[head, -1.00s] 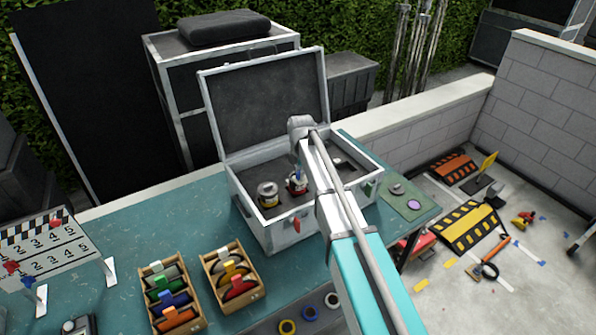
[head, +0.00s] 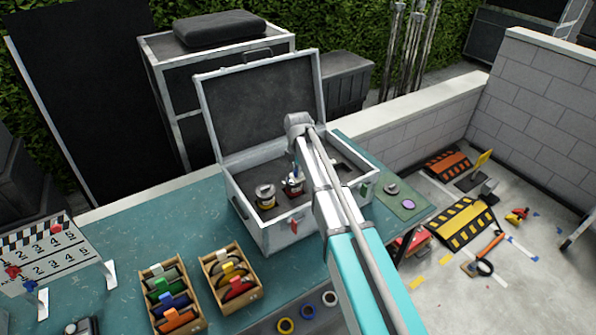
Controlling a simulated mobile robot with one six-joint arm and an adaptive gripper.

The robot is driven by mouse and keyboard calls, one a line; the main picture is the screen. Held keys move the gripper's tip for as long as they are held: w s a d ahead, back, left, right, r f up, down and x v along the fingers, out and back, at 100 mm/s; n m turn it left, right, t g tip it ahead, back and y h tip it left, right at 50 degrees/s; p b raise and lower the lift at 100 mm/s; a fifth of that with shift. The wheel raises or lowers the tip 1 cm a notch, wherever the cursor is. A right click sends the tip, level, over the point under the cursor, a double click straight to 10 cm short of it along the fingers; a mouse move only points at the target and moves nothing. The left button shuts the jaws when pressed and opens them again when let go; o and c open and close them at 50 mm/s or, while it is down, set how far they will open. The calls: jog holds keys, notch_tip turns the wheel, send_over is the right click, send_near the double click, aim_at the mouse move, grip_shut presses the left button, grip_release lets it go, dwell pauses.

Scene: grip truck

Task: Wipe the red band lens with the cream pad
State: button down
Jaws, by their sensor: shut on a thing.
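The red band lens (head: 293,191) stands upright in the open case (head: 267,234), right of a yellow band lens (head: 266,197). My gripper (head: 296,174) points down directly over the red band lens, at or just above its top. It is small and partly hidden by my arm. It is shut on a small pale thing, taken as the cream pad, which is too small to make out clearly. I cannot tell whether the pad touches the glass.
The case's raised lid (head: 262,103) stands behind my gripper. A green mat (head: 411,211) with a grey piece (head: 391,188) and a purple disc (head: 408,205) lies to the right. Two wooden boxes (head: 259,294) stand in front, left of my arm.

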jog(key=shift+r+p, duration=1.45)
jog(key=shift+r, duration=0.3)
jog(key=shift+r+p, duration=1.55)
jog(key=shift+f, duration=0.1)
